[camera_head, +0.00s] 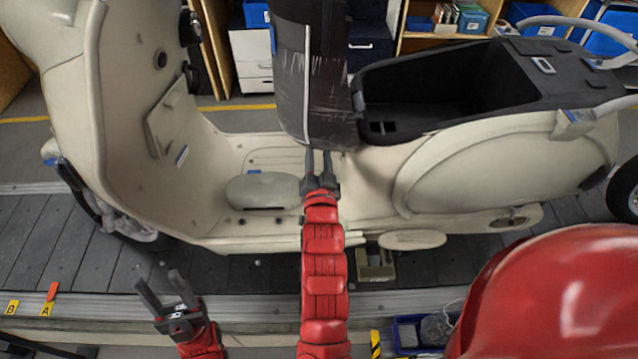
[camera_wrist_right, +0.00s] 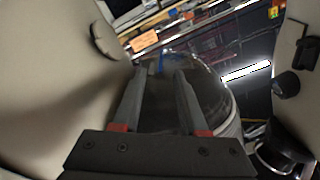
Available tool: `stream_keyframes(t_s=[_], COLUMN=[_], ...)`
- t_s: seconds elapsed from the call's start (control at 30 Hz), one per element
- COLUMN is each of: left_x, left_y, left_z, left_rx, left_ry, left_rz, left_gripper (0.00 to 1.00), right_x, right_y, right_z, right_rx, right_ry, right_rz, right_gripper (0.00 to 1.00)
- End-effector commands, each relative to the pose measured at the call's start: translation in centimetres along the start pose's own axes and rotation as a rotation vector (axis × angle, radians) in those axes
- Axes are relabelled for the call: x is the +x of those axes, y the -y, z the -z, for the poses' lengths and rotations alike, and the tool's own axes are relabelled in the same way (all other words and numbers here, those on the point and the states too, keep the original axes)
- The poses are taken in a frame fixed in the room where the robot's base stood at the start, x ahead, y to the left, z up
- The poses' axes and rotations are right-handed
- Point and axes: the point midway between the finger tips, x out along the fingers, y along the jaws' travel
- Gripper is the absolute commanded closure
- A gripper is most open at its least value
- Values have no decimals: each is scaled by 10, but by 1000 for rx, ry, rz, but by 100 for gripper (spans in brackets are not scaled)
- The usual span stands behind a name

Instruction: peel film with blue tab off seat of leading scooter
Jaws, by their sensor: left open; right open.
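The leading scooter (camera_head: 480,170) is cream-coloured, with its dark seat (camera_head: 322,85) raised upright on its hinge. The seat has a glossy, wrinkled film (camera_head: 292,75) with a pale stripe. My right gripper (camera_head: 319,156) is open, its fingers pointing up at the seat's lower end. In the right wrist view the open fingers (camera_wrist_right: 160,75) frame the dark seat (camera_wrist_right: 210,85), and a small blue patch shows near the fingertips; I cannot tell whether it is the tab. My left gripper (camera_head: 160,281) is open and empty, low at the left.
The open storage tub (camera_head: 440,95) lies right of the seat. The scooter stands on the slat conveyor (camera_head: 50,235). Shelves with blue bins (camera_head: 540,18) stand behind. A red rounded object (camera_head: 560,295) fills the lower right, beside a blue tray (camera_head: 407,335). Yellow and red markers lie at the lower left.

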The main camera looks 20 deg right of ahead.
Motion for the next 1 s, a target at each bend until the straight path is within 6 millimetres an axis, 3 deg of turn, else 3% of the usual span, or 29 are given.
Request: stream_keyframes(t_s=[0.1, 0.3, 0.7, 0.93, 1.0], left_x=[-14, -20, -21, -21, -21], left_y=[-1, -1, -1, -1, -1], left_z=[-2, -3, -4, -4, -4], left_rx=[0, 0, 0, 0, 0], left_ry=[0, 0, 0, 0, 0], left_rz=[0, 0, 0, 0, 0], left_gripper=[50, 50, 50, 50, 50], right_x=[24, 49, 57, 57, 57], right_y=[-1, 0, 1, 1, 1], right_z=[-2, -1, 0, 0, 0], right_rx=[1, 2, 2, 1, 1], right_ry=[-5, 0, 1, 1, 1], right_rz=[2, 1, 1, 1, 1], right_gripper=[57, 57, 57, 97, 100])
